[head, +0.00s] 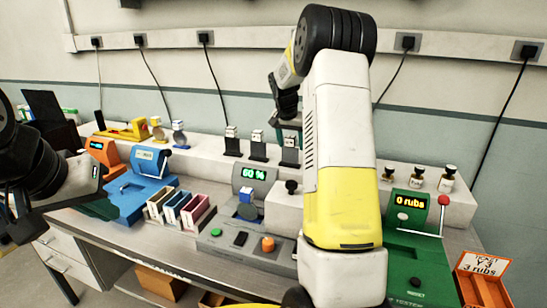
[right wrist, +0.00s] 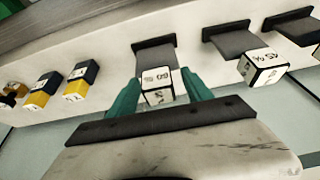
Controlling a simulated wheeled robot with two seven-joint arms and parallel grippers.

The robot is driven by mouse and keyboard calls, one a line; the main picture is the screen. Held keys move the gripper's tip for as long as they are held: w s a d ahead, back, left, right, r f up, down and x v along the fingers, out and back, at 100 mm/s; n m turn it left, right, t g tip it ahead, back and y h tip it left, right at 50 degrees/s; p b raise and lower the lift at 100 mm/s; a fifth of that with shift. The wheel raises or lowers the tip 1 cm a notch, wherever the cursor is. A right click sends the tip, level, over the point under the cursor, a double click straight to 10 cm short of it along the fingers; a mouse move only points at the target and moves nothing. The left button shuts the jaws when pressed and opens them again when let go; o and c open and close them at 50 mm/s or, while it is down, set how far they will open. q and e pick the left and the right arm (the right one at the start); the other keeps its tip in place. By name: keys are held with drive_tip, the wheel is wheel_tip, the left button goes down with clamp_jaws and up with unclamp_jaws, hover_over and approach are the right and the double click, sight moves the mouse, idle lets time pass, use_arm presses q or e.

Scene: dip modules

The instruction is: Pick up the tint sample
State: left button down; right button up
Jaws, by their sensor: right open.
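The tint sample appears to be a small white cube with dark figures (right wrist: 158,86); it stands on the rightmost of three black stands in the head view (head: 290,143). My right gripper (right wrist: 165,100) is open, with its teal fingertips on either side of this cube; contact cannot be told. In the head view the right gripper (head: 288,122) reaches down over that stand, partly hidden by my arm. My left gripper (head: 102,208) is low at the left, beside the blue device, its jaws unclear.
Two similar cubes stand alongside (right wrist: 262,68) on black stands. A grey tester reading 60 % (head: 250,174), colored cases (head: 180,208) and a green rubs machine (head: 410,235) stand in front.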

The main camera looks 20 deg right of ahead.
drive_tip(key=shift+d+f, duration=0.1)
drive_tip(key=shift+f, duration=0.2)
clamp_jaws()
drive_tip(key=shift+r, duration=0.15)
